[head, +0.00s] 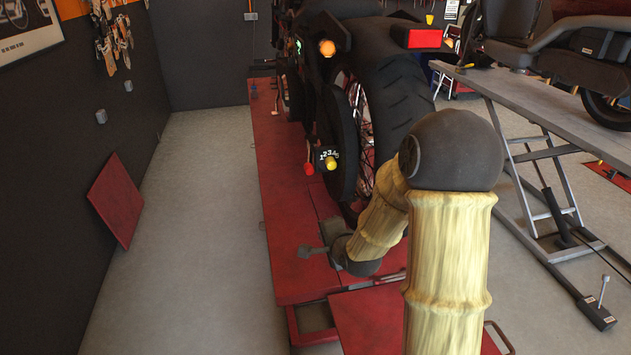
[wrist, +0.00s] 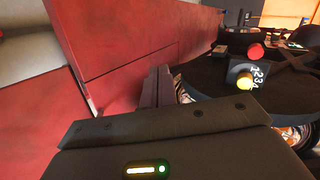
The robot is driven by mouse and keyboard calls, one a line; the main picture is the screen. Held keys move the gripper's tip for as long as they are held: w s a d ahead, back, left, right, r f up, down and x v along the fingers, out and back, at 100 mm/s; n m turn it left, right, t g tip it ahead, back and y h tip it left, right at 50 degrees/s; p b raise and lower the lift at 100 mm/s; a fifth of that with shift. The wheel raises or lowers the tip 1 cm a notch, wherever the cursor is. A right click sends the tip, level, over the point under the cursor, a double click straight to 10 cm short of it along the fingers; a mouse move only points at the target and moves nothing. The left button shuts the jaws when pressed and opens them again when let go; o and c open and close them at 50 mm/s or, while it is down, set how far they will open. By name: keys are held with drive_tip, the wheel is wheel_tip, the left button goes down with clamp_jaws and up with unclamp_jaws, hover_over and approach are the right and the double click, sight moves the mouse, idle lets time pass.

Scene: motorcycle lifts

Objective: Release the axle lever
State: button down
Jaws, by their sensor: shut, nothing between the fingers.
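A short lever with a red knob (head: 309,168) stands at the left side of the motorcycle's rear wheel. A yellow knob (head: 330,162) sits beside it on a dark part marked with numbers. I cannot tell for certain which is the axle lever. In the wrist view the red knob (wrist: 256,51) and yellow knob (wrist: 244,81) are at the right, apart from the fingers. My gripper (head: 305,252) is low over the red lift platform, nearer than both knobs. Its fingers (wrist: 160,84) are shut together and empty.
The motorcycle's rear tyre (head: 396,105) stands right of the knobs. The red lift platform (head: 287,240) runs under it. Grey floor (head: 200,220) is clear to the left. A red panel (head: 117,200) leans on the wall. Another lift (head: 530,100) carries a second motorcycle at right.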

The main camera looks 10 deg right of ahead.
drive_tip(key=w+d+r+m+t+b, duration=0.2)
drive_tip(key=w+d+m+t, duration=0.2)
drive_tip(key=m, duration=1)
drive_tip(key=w+t, duration=0.2)
drive_tip(key=t, duration=0.1)
drive_tip(key=shift+w+m+t, duration=0.15)
drive_tip(key=shift+m+t, duration=0.15)
drive_tip(key=shift+t, duration=0.1)
drive_tip(key=shift+w, duration=0.1)
drive_tip(key=w+a+r+p, duration=0.2)
drive_tip(key=w+r+p, duration=0.2)
drive_tip(key=w, duration=0.6)
drive_tip(key=shift+a+r, duration=0.35)
drive_tip(key=shift+r, duration=0.05)
drive_tip(key=shift+r, duration=0.1)
